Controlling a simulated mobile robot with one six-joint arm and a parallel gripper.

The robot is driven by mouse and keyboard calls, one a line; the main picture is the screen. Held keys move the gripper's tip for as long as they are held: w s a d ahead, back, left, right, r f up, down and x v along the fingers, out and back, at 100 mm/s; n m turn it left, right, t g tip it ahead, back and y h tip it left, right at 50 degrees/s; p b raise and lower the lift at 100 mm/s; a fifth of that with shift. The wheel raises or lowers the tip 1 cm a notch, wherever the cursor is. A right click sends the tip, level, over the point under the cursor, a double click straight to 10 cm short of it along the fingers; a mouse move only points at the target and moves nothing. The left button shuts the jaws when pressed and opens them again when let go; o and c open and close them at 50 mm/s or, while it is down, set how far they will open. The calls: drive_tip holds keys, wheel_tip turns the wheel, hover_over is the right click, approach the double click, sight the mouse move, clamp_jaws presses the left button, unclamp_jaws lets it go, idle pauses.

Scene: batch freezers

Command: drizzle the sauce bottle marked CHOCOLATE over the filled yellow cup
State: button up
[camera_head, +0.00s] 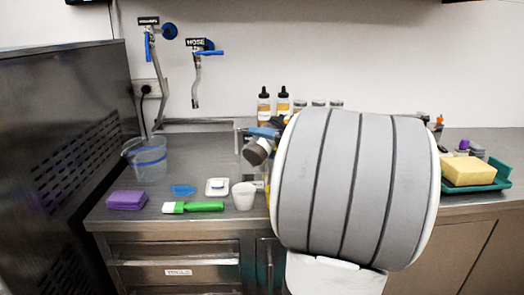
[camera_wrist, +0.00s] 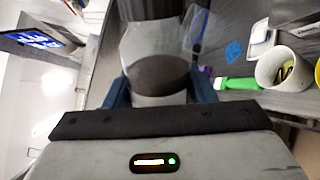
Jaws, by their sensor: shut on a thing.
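My gripper (camera_wrist: 160,88) has blue fingers shut on a dark brown and grey cylinder, likely the sauce bottle (camera_wrist: 160,72). The bottle is tilted, with no readable label; in the head view its grey-brown end (camera_head: 257,152) shows left of my arm, above the counter. A whitish cup (camera_head: 243,196) stands upright on the counter, below and slightly left of the bottle. In the wrist view this cup (camera_wrist: 264,72) is right of the gripper, with yellow and a dark mark inside. Another cup's rim (camera_wrist: 317,72) is cut off at the right edge. I see no sauce stream.
A green-handled tool (camera_head: 200,206), purple sponge (camera_head: 127,200), white dish (camera_head: 217,187) and clear bucket (camera_head: 146,160) are left of the cup. Black-capped bottles (camera_head: 264,106) stand behind. A yellow sponge (camera_head: 468,170) sits on a green tray (camera_head: 495,182) at right. My arm hides the middle counter.

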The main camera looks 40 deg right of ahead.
drive_tip(key=shift+r+n, duration=0.2)
drive_tip(key=shift+n, duration=0.1)
drive_tip(key=shift+n+b, duration=0.3)
drive_tip(key=shift+b, duration=0.5)
drive_tip(key=shift+r+n+b, duration=0.7)
drive_tip(key=shift+n+b, duration=0.6)
drive_tip(key=shift+b, duration=0.8)
drive_tip(key=shift+r+n+b, duration=0.55)
drive_tip(key=shift+n+b, duration=0.15)
drive_tip(key=shift+b, duration=0.35)
drive_tip(key=shift+n+b, duration=0.3)
drive_tip(key=shift+b, duration=0.25)
drive_tip(key=shift+r+n+b, duration=0.2)
drive_tip(key=shift+n+b, duration=0.75)
drive_tip(key=shift+b, duration=0.55)
drive_tip(key=shift+r+n+b, duration=0.2)
drive_tip(key=shift+n+b, duration=0.75)
drive_tip(key=shift+b, duration=0.5)
drive_tip(key=shift+r+n+b, duration=0.2)
drive_tip(key=shift+n+b, duration=0.6)
drive_tip(key=shift+b, duration=0.25)
drive_tip(key=shift+r+n+b, duration=0.2)
drive_tip(key=shift+n+b, duration=0.6)
drive_tip(key=shift+b, duration=0.2)
drive_tip(key=shift+r+n+b, duration=0.15)
drive_tip(key=shift+n+b, duration=0.2)
drive_tip(key=shift+n, duration=0.05)
